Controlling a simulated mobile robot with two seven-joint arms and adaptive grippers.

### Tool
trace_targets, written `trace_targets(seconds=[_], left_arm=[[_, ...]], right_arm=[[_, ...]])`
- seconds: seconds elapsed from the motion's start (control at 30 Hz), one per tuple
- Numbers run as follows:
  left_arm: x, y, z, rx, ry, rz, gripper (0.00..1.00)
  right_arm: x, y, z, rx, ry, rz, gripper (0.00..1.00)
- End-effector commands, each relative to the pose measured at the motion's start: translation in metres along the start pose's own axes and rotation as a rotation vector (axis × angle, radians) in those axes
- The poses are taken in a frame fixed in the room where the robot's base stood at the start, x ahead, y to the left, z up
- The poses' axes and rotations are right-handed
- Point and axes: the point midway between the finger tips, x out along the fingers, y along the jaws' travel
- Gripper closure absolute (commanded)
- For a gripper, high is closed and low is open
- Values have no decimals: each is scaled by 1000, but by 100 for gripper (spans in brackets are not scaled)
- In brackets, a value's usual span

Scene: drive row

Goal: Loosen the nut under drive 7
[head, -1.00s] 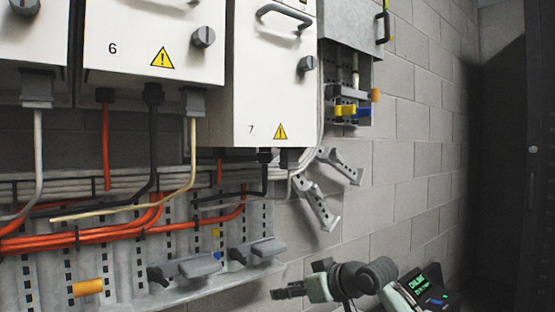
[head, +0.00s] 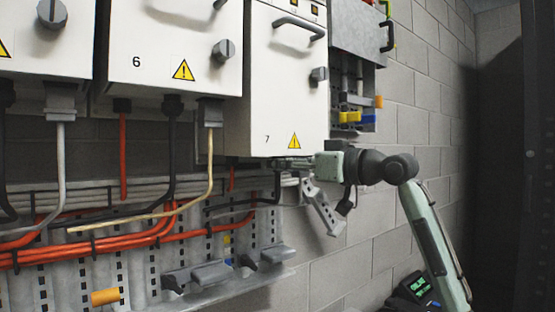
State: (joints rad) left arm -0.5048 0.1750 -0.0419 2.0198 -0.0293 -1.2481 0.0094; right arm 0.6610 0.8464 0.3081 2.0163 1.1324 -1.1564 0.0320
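Drive 7 (head: 275,95) is a white cabinet with a handle, a grey knob and a yellow warning label, mounted on the wall right of drive 6 (head: 165,35). My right gripper (head: 281,163) is at the underside of drive 7, near its lower right part, pointing left. Its fingers are small and dark against the cables, so I cannot tell whether they are open or shut. I cannot make out the nut; the drive's underside and the gripper hide that spot. My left gripper is not in view.
Orange, black and grey cables (head: 130,240) run along the perforated rail at lower left. An open grey box (head: 355,90) hangs right of drive 7. The block wall (head: 430,130) is bare.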

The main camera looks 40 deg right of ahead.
Motion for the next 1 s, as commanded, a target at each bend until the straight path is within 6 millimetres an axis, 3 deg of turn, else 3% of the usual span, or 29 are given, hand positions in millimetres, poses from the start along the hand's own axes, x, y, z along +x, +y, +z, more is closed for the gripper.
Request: trace_targets(seconds=[0.37,0.67,1.0], left_arm=[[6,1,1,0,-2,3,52],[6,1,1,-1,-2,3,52],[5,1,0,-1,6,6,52]], right_arm=[[10,0,1,-1,0,0,64],[10,0,1,-1,-1,0,99],[11,-1,1,-2,-7,43,100]])
